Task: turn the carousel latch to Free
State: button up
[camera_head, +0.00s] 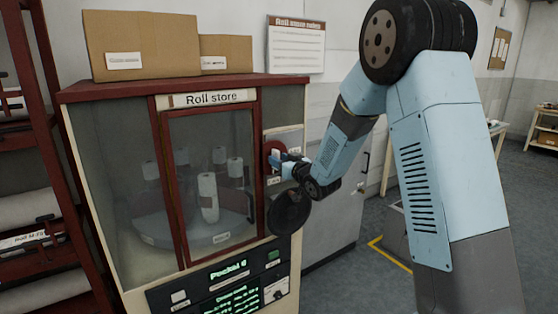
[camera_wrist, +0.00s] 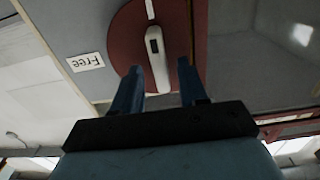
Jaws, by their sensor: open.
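The carousel latch shows in the wrist view as a dark red disc (camera_wrist: 128,38) with a pale bar handle (camera_wrist: 154,45) and a white line beyond its end. A "Free" label (camera_wrist: 86,62), seen upside down, is left of the disc; the handle does not point at it. My gripper (camera_wrist: 158,66) is open, its two blue fingers either side of the handle's near end, with visible gaps. I cannot tell how deep they reach. In the head view my gripper (camera_head: 284,163) is at the red disc (camera_head: 271,149) on the cabinet's right front panel, partly covering it.
The Roll store cabinet (camera_head: 100,178) has a closed, red-framed glass door (camera_head: 166,185). Inside, several white rolls stand on a round grey carousel (camera_head: 160,228). A lit display below reads "Pocket 6" (camera_head: 228,270). Cardboard boxes (camera_head: 140,45) sit on top. Open floor lies to the right.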

jog(key=shift+w+a, duration=0.35)
jog(key=shift+w, duration=0.15)
jog(key=shift+c, duration=0.3)
grip_shut()
